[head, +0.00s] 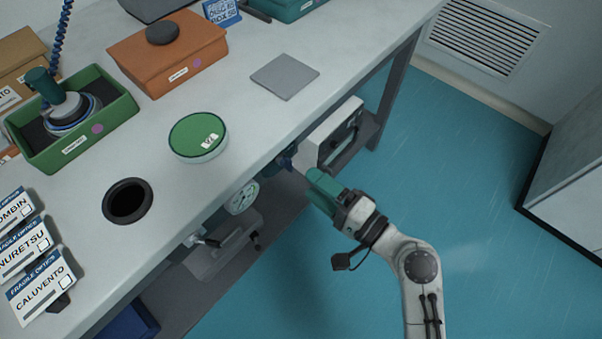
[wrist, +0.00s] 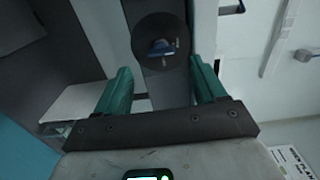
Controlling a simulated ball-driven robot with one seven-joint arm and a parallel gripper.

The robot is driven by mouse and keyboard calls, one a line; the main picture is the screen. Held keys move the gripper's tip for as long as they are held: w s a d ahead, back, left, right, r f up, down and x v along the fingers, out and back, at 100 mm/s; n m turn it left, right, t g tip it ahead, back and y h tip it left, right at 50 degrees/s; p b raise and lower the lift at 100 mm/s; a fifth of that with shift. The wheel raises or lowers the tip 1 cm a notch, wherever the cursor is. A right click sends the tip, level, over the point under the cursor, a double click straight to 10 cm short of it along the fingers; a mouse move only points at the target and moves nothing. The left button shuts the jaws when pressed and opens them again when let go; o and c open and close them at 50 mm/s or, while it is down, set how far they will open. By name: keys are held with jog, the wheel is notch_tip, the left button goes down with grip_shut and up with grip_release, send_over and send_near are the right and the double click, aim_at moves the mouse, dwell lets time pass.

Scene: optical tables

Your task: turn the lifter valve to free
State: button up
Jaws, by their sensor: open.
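A dark round valve plate with a small blue handle (wrist: 160,48) shows in the wrist view, framed between my fingers and beyond their tips. I take it to be the lifter valve; its marks are too small to read. In the head view a dark blue knob (head: 284,162) juts out under the table's front edge, just left of my fingertips. My gripper (head: 315,180) has teal fingers that point at it. In the wrist view my gripper (wrist: 160,76) is open, with nothing between its fingers. Whether a finger touches the handle cannot be told.
The white table (head: 235,150) overhangs this spot. A round gauge (head: 243,197) and a small lever (head: 206,240) sit under its edge to the left. A pale box (head: 333,133) stands on the lower shelf near my gripper. The blue floor (head: 440,180) at right is clear.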

jog(key=shift+v, duration=2)
